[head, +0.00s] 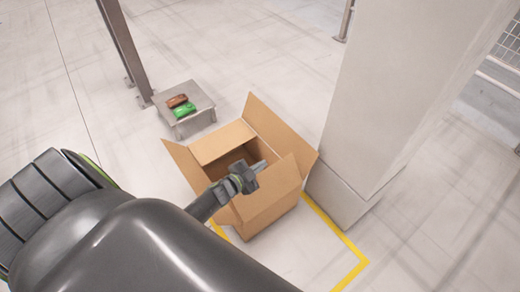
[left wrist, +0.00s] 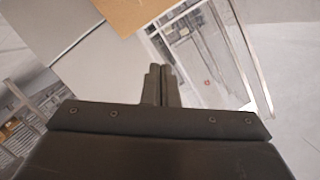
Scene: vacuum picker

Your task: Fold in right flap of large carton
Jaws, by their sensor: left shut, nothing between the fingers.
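The large carton (head: 262,222) stands open on the floor at the centre of the head view. Its right flap (head: 280,128) stands up and leans outward toward the pillar. The left flap (head: 185,166) sticks up and out, the far flap (head: 221,142) slopes over the opening, and the near side (head: 268,190) rises beside my gripper. My left gripper (head: 257,168) is shut and empty over the opening, close to the near side; contact cannot be told. In the left wrist view its fingers (left wrist: 162,84) are together, with a brown cardboard part (left wrist: 138,12) beyond them.
A pale pillar (head: 390,100) stands right beside the carton. A small grey table (head: 203,104) behind left holds a green item (head: 184,110) and a brown item (head: 177,100). A dark post (head: 124,45) stands behind. Yellow floor tape (head: 338,233) borders the carton; the floor at left is free.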

